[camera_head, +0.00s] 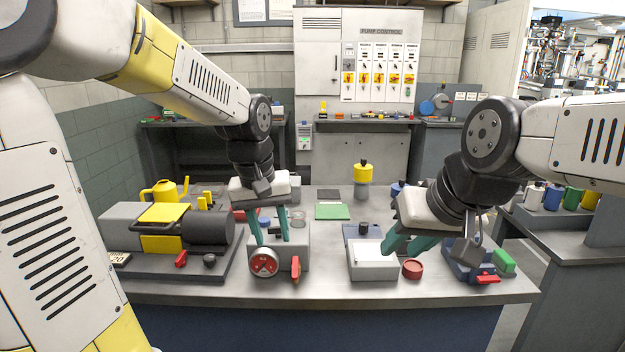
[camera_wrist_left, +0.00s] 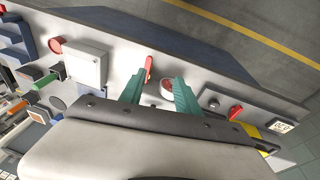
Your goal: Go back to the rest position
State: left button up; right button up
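My left gripper (camera_head: 271,241) hangs over the grey box with a round red-and-white dial (camera_head: 264,262) on its front. Its teal fingers are apart with nothing between them; they also show spread in the left wrist view (camera_wrist_left: 158,92). My right gripper (camera_head: 400,250) is over the right part of the bench, by the white-topped grey box (camera_head: 374,262). Its teal fingers look apart and empty. I cannot tell whether either gripper touches the box below it.
A grey-and-yellow pump (camera_head: 170,226) stands at left on the bench (camera_head: 330,290). A red lever (camera_head: 295,268), a red round cap (camera_head: 412,268) and a blue vise-like block (camera_head: 462,265) are near the grippers.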

pick_arm(q)
jog(key=s+a+r+t, duration=0.2)
jog(key=s, duration=0.4)
jog(key=s+a+r+m+t+h, duration=0.1)
jog(key=s+a+r+t, duration=0.1)
jog(key=s, duration=0.4)
jog(key=shift+s+a+r+m, duration=0.15)
jog(key=shift+a+r+m, duration=0.15)
jog(key=shift+a+r, duration=0.35)
